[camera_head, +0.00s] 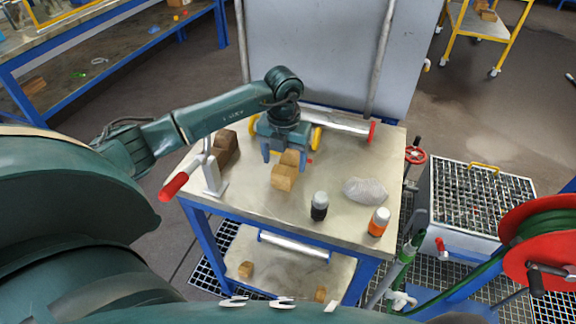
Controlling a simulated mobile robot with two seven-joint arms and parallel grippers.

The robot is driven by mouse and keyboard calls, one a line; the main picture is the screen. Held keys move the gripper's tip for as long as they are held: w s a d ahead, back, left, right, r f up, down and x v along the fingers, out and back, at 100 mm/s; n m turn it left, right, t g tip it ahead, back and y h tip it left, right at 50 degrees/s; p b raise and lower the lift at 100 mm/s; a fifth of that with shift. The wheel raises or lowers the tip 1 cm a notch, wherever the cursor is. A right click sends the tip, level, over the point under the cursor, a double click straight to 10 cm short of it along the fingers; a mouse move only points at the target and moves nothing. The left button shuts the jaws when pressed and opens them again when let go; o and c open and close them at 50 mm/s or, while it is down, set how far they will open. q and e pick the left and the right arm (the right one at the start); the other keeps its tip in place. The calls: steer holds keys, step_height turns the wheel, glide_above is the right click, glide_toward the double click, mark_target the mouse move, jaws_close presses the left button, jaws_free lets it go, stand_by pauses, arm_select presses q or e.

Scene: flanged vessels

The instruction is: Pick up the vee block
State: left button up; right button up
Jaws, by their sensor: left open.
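A light-brown block (284,178) with a stepped or notched top, which looks like a vee block, stands on the work table (262,205). A second, darker brown block (224,147) of similar notched look stands to its left, behind a red-handled clamp. I cannot tell for certain which is the task's vee block. My left gripper (287,158) points down just behind the light-brown block, its fingers apart. The block's front face is clear of it; whether they touch I cannot tell. My right gripper is not in view.
A silver pipe (335,123) with red and yellow ends lies behind the gripper. The red-handled clamp (212,175) stands at the left. A dark bottle (319,206), an orange bottle (378,222) and a grey rag (366,190) are at the right. An upright panel (320,50) bounds the back.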

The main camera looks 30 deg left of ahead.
mark_target(285, 166)
arm_select(q)
step_height(285, 166, down, 4)
steer(key=shift+w+f, duration=0.1)
steer(key=shift+w, duration=0.05)
steer(key=shift+c, duration=0.3)
steer(key=c, duration=1.1)
